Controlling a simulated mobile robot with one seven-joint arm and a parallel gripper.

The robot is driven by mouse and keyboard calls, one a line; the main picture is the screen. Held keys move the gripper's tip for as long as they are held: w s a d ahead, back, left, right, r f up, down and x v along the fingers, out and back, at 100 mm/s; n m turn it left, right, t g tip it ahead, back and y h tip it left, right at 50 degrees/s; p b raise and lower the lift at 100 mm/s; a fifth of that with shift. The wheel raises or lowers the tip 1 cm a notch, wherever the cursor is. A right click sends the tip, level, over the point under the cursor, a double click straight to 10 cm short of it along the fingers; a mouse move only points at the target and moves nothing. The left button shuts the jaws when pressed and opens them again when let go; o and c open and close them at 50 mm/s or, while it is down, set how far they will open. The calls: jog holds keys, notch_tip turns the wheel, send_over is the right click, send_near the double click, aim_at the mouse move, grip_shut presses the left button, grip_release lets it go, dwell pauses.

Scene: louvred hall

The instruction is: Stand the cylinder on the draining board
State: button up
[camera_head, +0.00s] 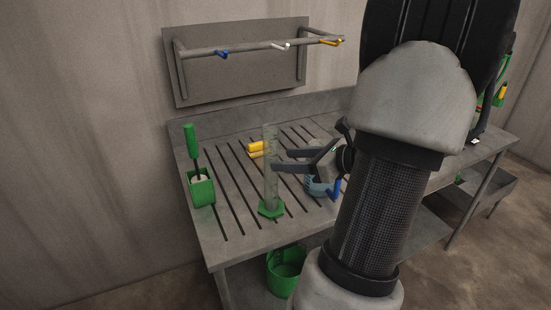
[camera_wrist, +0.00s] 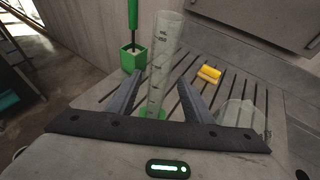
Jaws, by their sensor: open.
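The clear measuring cylinder (camera_head: 270,165) with a green foot stands upright on the slatted draining board (camera_head: 221,217). In the wrist view the cylinder (camera_wrist: 164,62) shows printed marks, and its green foot is partly hidden low between the fingers. My gripper (camera_head: 275,160) is open, with its fingers reaching from the right to the cylinder at about mid-height. In the wrist view the fingers of my gripper (camera_wrist: 160,90) lie on either side of the cylinder, with gaps visible. I cannot tell whether either finger touches it.
A green holder (camera_head: 201,189) with a green-handled brush stands at the board's left. A yellow object (camera_head: 257,148) lies behind the cylinder. A clear beaker (camera_wrist: 240,117) stands right in the wrist view. A wall rail (camera_head: 250,49) holds coloured pegs. A green bucket (camera_head: 285,272) sits below.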

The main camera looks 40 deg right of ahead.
jog(key=v, duration=0.5)
jog(key=shift+s+d+r, duration=0.1)
jog(key=shift+s+d, duration=0.05)
jog(key=shift+s, duration=0.2)
